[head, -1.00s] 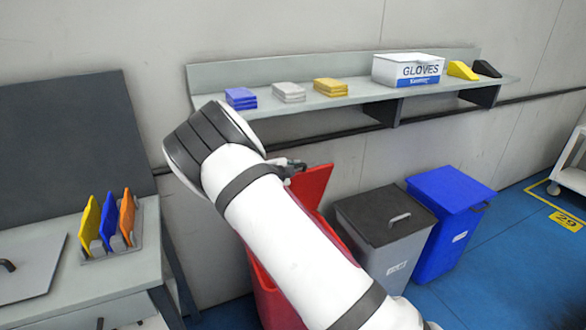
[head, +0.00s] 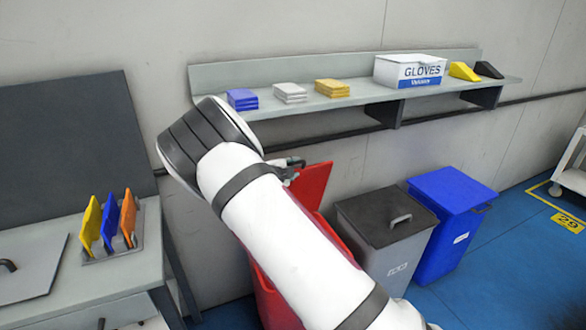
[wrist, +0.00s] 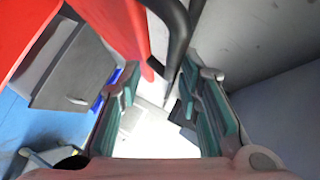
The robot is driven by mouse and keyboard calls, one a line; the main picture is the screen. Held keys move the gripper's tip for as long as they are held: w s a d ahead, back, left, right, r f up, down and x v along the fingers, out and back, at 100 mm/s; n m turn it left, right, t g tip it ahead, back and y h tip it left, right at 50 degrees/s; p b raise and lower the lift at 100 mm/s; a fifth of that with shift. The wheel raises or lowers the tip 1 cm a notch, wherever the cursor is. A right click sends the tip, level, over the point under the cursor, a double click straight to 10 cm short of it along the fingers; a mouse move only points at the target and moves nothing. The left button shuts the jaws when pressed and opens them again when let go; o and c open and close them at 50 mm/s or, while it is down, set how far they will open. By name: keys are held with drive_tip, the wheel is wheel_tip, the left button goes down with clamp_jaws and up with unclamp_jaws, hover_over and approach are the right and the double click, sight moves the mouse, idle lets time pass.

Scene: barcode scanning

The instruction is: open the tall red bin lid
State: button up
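The tall red bin (head: 275,302) stands behind my arm in the head view, mostly hidden by it. Its red lid (head: 312,186) is raised and tilted up towards the wall. My gripper (head: 292,166) shows only in part past the arm, beside the lid's upper edge. In the wrist view the gripper's teal-padded fingers (wrist: 160,88) are apart. A black handle (wrist: 178,35) reaches down from the top between the fingertips, next to the red lid (wrist: 55,30) at left. I cannot tell whether a finger touches the handle.
A grey bin with a dark lid (head: 385,212) and a blue bin (head: 450,190) stand to the right. A wall shelf (head: 365,97) with a glove box (head: 410,70) is above. A table (head: 40,285) stands at left.

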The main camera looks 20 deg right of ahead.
drive_tip(key=v, duration=1)
drive_tip(key=shift+s+a+r, duration=0.15)
drive_tip(key=shift+s+a, duration=0.1)
